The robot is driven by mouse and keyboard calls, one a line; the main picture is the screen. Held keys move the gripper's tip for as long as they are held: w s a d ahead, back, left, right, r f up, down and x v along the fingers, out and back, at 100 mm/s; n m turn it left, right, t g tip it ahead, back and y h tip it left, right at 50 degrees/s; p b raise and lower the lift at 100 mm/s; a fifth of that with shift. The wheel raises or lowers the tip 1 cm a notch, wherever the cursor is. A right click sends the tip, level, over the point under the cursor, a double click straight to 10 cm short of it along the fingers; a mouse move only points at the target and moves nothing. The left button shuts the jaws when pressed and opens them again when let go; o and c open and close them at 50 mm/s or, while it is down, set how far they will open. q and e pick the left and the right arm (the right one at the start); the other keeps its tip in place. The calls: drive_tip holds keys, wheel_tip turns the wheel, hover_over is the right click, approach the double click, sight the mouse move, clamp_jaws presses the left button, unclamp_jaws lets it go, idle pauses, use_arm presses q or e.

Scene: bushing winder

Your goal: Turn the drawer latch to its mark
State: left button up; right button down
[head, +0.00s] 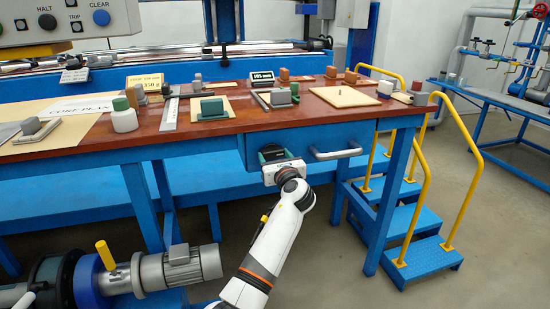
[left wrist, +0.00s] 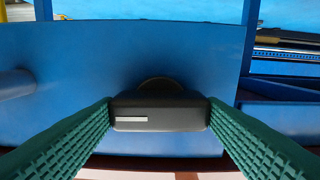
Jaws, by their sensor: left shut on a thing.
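The drawer latch (left wrist: 160,112) is a black block with a white line on its face, in the middle of the left wrist view. A dull yellow curved edge shows behind it against the blue drawer front (left wrist: 110,60). My left gripper (left wrist: 160,118) has its green ribbed fingers against both ends of the latch, shut on it. In the head view my left gripper (head: 270,153) is at the drawer front (head: 300,138), left of the grey bar handle (head: 336,154), and hides most of the latch. I cannot make out the mark. My right gripper is not in view.
The wooden bench top (head: 240,118) above the drawer holds several small blocks and a pale board (head: 345,96). Blue steps (head: 420,257) with yellow rails stand at right. A grey motor (head: 180,268) is at lower left.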

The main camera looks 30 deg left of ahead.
use_arm(q)
drive_tip(key=shift+n+p, duration=0.45)
drive_tip(key=shift+n, duration=2.45)
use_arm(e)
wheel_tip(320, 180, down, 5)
use_arm(q)
drive_tip(key=n, duration=0.2)
drive_tip(key=shift+n, duration=0.4)
drive_tip(key=n+b, duration=0.3)
drive_tip(key=n, duration=0.5)
drive_tip(key=shift+f, duration=0.1)
drive_tip(key=shift+n+b, duration=0.35)
drive_tip(key=shift+n, duration=0.25)
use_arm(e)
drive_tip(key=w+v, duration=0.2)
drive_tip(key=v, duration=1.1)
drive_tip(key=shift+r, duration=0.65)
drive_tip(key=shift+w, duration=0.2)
